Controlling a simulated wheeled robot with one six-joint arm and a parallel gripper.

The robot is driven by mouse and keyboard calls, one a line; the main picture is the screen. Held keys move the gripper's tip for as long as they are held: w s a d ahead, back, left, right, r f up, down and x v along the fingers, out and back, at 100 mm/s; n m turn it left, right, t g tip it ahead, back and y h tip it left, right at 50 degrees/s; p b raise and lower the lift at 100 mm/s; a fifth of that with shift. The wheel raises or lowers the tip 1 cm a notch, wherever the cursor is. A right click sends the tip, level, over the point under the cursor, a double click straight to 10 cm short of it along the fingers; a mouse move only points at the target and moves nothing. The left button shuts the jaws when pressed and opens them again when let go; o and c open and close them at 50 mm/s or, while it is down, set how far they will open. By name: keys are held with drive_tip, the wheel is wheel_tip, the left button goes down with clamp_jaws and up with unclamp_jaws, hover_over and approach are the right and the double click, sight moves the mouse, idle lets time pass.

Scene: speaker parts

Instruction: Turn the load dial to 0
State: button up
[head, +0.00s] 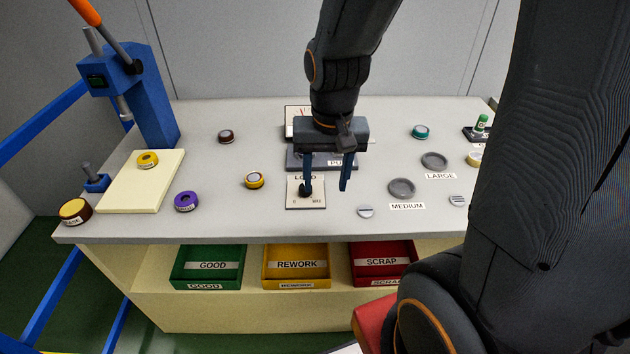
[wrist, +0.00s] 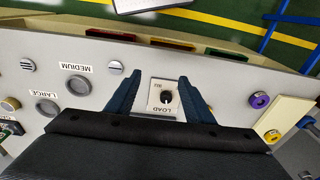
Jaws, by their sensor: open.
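The load dial is a black knob (head: 305,191) on a small pale panel (head: 306,205) labelled LOAD, near the front middle of the table. The panel prints a 0 at its lower left and another mark at its lower right. My gripper (head: 326,188) is open and empty, fingers pointing down over the panel. The left finger is in front of or near the knob in the head view; I cannot tell whether it touches.
A dark unit (head: 296,160) and a meter stand behind the panel. A yellow-ringed part (head: 254,181) lies to the left, grey discs (head: 402,187) to the right. A blue press (head: 150,100) stands at far left. GOOD, REWORK and SCRAP bins (head: 297,265) sit below the front edge.

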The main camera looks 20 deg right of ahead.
drive_tip(key=w+f+m, duration=0.2)
drive_tip(key=w+m, duration=0.2)
drive_tip(key=m, duration=0.1)
drive_tip(key=w+f+m+b, duration=0.1)
drive_tip(key=w+f+m, duration=0.1)
drive_tip(key=w+m, duration=0.3)
drive_tip(key=w+f+m+g, duration=0.1)
drive_tip(key=w+f+m, duration=0.1)
drive_tip(key=w+m, duration=0.3)
drive_tip(key=shift+w+f+m+b, duration=0.2)
drive_tip(key=shift+m+b, duration=0.1)
drive_tip(key=shift+m, duration=0.8)
drive_tip(key=shift+f+p, duration=0.85)
drive_tip(key=shift+f, duration=3.05)
drive_tip(key=c, duration=1)
drive_tip(key=shift+c, duration=0.2)
